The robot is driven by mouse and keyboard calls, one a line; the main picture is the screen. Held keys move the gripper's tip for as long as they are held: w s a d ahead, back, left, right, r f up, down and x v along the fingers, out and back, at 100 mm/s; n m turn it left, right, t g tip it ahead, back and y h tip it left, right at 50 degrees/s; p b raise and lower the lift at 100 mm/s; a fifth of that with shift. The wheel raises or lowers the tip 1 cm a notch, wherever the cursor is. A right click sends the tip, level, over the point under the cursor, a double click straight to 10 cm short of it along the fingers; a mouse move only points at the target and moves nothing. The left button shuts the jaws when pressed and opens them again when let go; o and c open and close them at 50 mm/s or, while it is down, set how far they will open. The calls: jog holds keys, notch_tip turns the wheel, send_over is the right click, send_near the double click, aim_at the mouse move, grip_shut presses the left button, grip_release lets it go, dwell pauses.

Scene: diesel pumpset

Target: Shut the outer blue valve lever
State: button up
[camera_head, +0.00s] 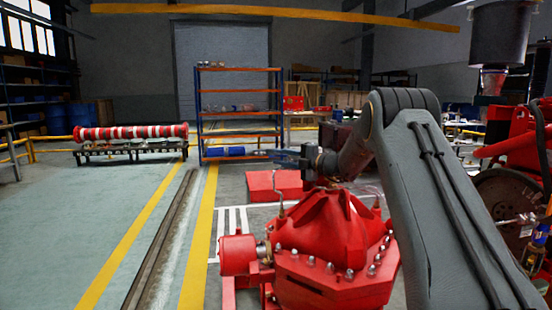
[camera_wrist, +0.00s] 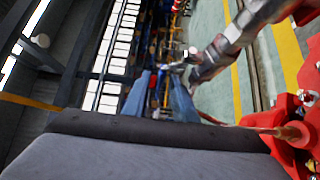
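My gripper (camera_head: 283,158) reaches left above the red pump in the head view, its two blue-grey fingers pointing left. In the wrist view the fingers of my gripper (camera_wrist: 161,76) stand apart with a gap between them, so it is open. A small blue piece (camera_wrist: 177,68), likely the valve lever, shows just beyond the fingertips, beside the end of a silvery pipe fitting (camera_wrist: 232,38). Whether a finger touches it I cannot tell. In the head view a thin metal pipe (camera_head: 281,200) rises from the pump towards the fingers; the lever is not distinct there.
The red pump (camera_head: 330,240) with bolted flanges stands directly below my gripper. Red machinery (camera_head: 525,150) is at the right. An orange-framed shelf (camera_head: 240,132) and red-and-white pipe (camera_head: 130,131) are farther back. The floor at left is clear.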

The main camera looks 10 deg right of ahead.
jog(key=shift+x, duration=1.05)
grip_shut()
dwell(0.7)
